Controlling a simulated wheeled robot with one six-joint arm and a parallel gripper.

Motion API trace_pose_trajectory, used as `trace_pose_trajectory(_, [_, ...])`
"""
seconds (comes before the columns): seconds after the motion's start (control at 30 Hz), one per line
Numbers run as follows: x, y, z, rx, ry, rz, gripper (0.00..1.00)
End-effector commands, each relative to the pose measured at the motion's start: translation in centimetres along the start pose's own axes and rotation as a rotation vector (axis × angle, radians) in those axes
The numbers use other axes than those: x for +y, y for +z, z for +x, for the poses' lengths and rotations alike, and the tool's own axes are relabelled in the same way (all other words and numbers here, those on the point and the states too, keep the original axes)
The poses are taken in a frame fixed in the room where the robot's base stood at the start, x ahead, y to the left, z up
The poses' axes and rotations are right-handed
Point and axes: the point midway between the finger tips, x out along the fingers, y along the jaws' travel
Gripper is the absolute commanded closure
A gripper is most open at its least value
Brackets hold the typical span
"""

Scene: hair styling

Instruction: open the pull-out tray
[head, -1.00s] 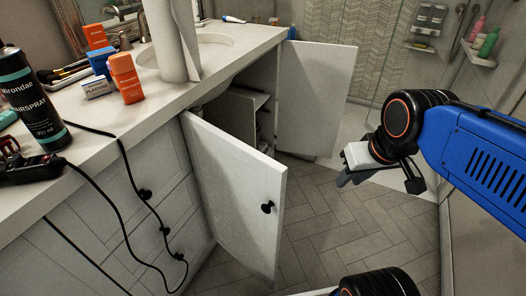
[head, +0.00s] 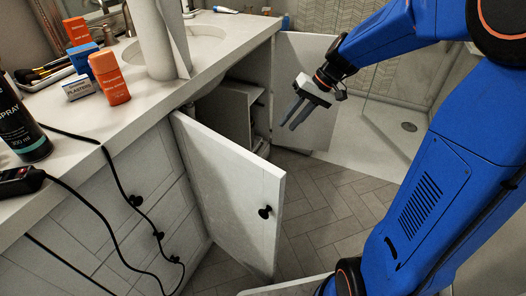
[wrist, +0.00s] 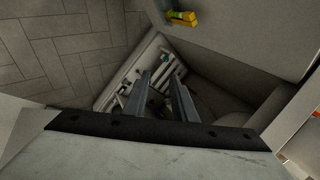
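The sink cabinet stands open, with a near door (head: 228,185) and a far door (head: 307,90) swung out. Inside it, a pale panel (head: 226,116) shows in the head view, and the lower part is hidden by the near door. In the wrist view, a pale-rimmed tray (wrist: 119,78) holding several small items lies low in the cabinet, beyond my fingers. My gripper (head: 288,126) is open and empty, pointing down in front of the cabinet opening, near the far door. Its two parallel fingers (wrist: 158,82) show a gap between them over the tray. I cannot see a tray handle clearly.
The counter (head: 135,125) carries a hairspray can (head: 20,125), orange bottle (head: 109,78), plasters box (head: 78,88) and white cylinder (head: 156,40). Black cords hang down the drawer fronts. A yellow item (wrist: 182,18) shows in the wrist view. The tiled floor (head: 320,205) is clear.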

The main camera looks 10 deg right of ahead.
Motion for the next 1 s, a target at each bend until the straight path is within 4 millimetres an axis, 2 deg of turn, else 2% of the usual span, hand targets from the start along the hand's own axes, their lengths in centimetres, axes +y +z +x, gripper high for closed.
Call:
trace_pose_trajectory(0.1, [0.9,-3.5,1.8,-0.013,-0.067,0.022,0.75])
trace_pose_trajectory(0.47, [4.7,-13.1,7.4,-0.008,-0.265,0.083,0.75])
trace_pose_trajectory(0.77, [9.7,-20.4,13.0,0.037,-0.418,0.142,0.75])
trace_pose_trajectory(1.0, [15.0,-25.4,18.2,0.099,-0.528,0.195,0.75])
